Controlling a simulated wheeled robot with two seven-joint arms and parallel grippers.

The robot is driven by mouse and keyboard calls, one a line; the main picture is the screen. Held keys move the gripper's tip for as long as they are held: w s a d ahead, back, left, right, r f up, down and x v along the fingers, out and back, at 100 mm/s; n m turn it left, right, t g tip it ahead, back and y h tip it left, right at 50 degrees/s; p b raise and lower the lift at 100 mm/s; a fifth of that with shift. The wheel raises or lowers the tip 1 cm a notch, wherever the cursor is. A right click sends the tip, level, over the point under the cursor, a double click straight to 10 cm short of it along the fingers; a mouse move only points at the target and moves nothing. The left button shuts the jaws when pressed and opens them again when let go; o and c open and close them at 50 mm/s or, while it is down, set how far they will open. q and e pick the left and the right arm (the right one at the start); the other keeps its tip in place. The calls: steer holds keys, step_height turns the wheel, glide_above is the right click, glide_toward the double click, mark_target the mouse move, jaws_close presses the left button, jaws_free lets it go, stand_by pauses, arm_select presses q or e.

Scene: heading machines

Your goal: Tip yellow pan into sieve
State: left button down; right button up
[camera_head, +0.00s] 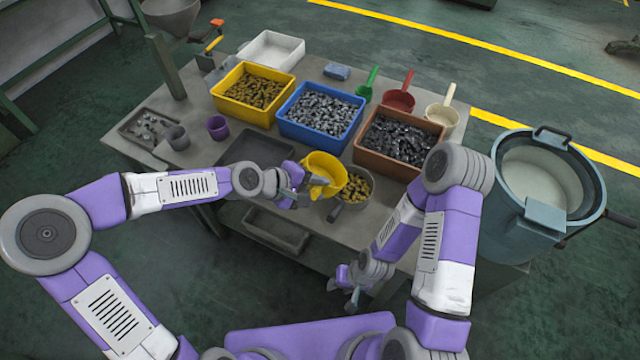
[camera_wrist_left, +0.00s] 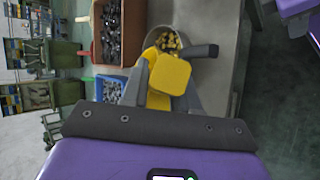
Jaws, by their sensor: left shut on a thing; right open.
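The yellow pan (camera_head: 322,172) is in my left gripper (camera_head: 300,186), which is shut on it. The pan is tilted, with its rim over the left side of the sieve (camera_head: 350,204). In the left wrist view the pan (camera_wrist_left: 169,74) shows its yellow underside between the fingers of my left gripper (camera_wrist_left: 160,88). The sieve is a grey round bowl with a dark handle, and brass-coloured pieces lie in it. It also shows in the left wrist view (camera_wrist_left: 183,40), partly hidden by the pan. My right gripper (camera_head: 354,284) is open and empty near the table's front edge.
A yellow bin (camera_head: 240,112) of brass pieces, a blue bin (camera_head: 318,138) of grey pieces and a brown bin (camera_head: 364,148) of dark pieces stand behind the sieve. Green, red (camera_head: 398,102) and cream scoops lie behind. A large teal bucket (camera_head: 586,200) stands at right.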

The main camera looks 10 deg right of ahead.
arm_select(q)
steer(key=a+h+b, duration=0.1)
steer(key=h+b, duration=0.1)
steer(key=a+f+t+h+b, duration=0.1)
steer(key=h+b, duration=0.1)
steer(key=h, duration=0.1)
steer(key=shift+s+a+f, duration=0.1)
steer(key=shift+s+f, duration=0.05)
steer(key=shift+f, duration=0.05)
stand_by(0.7)
